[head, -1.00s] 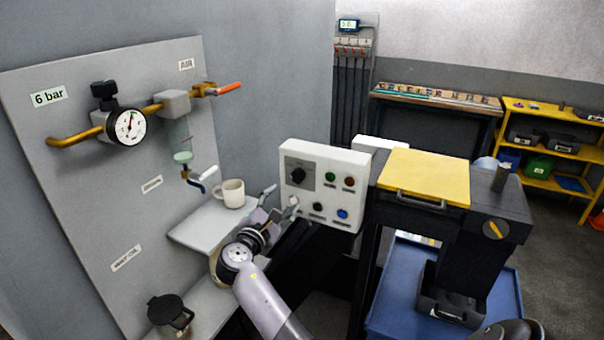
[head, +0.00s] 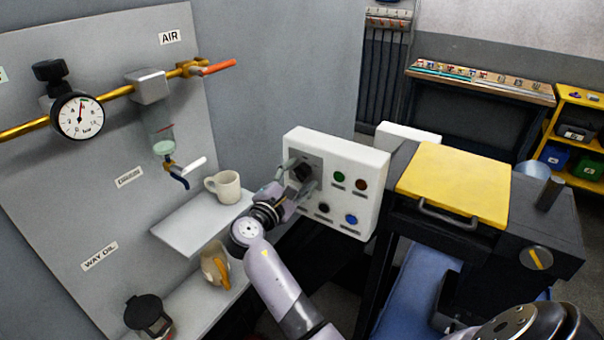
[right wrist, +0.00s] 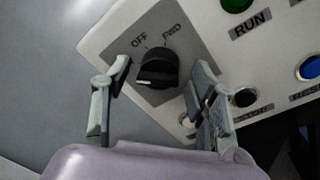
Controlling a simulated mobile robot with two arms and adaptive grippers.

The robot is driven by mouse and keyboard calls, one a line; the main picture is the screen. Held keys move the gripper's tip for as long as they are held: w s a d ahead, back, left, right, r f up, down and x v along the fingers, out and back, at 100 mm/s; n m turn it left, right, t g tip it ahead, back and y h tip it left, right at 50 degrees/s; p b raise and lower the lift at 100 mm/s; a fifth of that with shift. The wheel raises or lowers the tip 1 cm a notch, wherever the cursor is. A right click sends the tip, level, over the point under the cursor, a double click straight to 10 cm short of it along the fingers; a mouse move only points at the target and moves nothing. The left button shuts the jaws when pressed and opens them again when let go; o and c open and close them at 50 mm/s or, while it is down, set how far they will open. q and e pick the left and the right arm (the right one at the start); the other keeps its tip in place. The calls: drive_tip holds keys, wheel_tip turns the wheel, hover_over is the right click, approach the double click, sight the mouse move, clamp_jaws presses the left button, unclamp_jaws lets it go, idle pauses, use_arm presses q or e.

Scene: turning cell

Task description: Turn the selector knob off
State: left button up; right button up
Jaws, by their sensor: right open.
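The black selector knob (head: 303,171) is on a grey plate at the left of the white control panel (head: 357,168). In the right wrist view, the knob (right wrist: 158,68) sits below the printed words OFF and FWD, with a pale mark at its lower left edge. Which word it points to is hard to tell. My right gripper (head: 298,180) is open in front of the panel. In the wrist view its fingers (right wrist: 158,92) stand left and right of the knob, with gaps between; no grip on it shows. My left gripper is out of view.
Right of the knob are green (head: 339,177), brown (head: 361,184), black and blue (head: 351,219) buttons. A mug (head: 224,186) stands on a shelf to the left, with an amber-brown jug (head: 215,268) below. A yellow-topped machine (head: 454,184) stands right of the panel.

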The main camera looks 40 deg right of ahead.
drive_tip(key=shift+a+r, duration=0.1)
drive_tip(key=shift+a, duration=0.05)
drive_tip(key=shift+c, duration=0.5)
drive_tip(key=c, duration=1)
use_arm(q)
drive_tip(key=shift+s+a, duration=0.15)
use_arm(e)
drive_tip(key=shift+c, duration=0.2)
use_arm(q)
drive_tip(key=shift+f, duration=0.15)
use_arm(e)
drive_tip(key=shift+f+m+b, duration=0.3)
drive_tip(key=shift+b, duration=0.4)
use_arm(q)
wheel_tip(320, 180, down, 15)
drive_tip(key=b, duration=1.4)
use_arm(e)
drive_tip(key=shift+f+m+h, duration=0.1)
drive_tip(key=shift+m+h, duration=0.4)
drive_tip(key=shift+m, duration=4.3)
